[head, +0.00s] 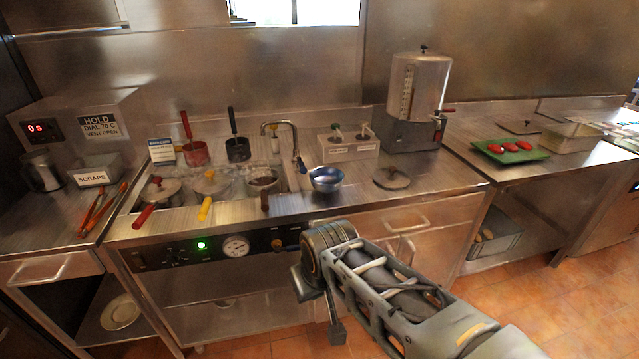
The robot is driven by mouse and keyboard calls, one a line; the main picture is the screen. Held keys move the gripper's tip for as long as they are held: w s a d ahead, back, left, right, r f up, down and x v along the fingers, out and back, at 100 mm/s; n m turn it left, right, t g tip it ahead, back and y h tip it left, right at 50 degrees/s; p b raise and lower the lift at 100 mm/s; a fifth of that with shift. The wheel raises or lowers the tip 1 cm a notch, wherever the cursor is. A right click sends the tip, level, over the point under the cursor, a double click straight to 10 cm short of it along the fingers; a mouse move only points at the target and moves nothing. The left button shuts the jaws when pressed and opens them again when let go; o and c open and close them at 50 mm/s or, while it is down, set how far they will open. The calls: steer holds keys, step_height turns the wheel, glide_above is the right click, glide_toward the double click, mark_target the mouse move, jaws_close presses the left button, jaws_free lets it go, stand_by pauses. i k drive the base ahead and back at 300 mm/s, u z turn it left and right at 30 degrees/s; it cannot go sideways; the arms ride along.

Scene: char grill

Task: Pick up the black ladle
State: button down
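The black ladle (238,149) is at the back of the steel counter, left of the tap, with its dark handle (232,121) rising up and leaning slightly left. What its bowl rests on is not clear. A similar red ladle (195,153) is to its left. My arm comes in from the lower right, and my gripper (318,306) hangs in front of the counter's front edge, low and well away from the ladle. Its fingers are not clear enough to show whether they are open or shut.
Lidded wells with a red handle (144,217) and a yellow handle (205,208) lie in front of the ladles. A blue bowl (326,180), a tap (283,124) and a pump unit (347,149) stand to the right. Red tongs (101,212) lie at left.

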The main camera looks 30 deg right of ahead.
mark_target(230, 112)
steer(key=z, duration=0.05)
steer(key=k, duration=0.45)
steer(key=u, duration=0.75)
steer(key=i, duration=1.45)
steer(key=z, duration=0.7)
steer(key=i, duration=0.45)
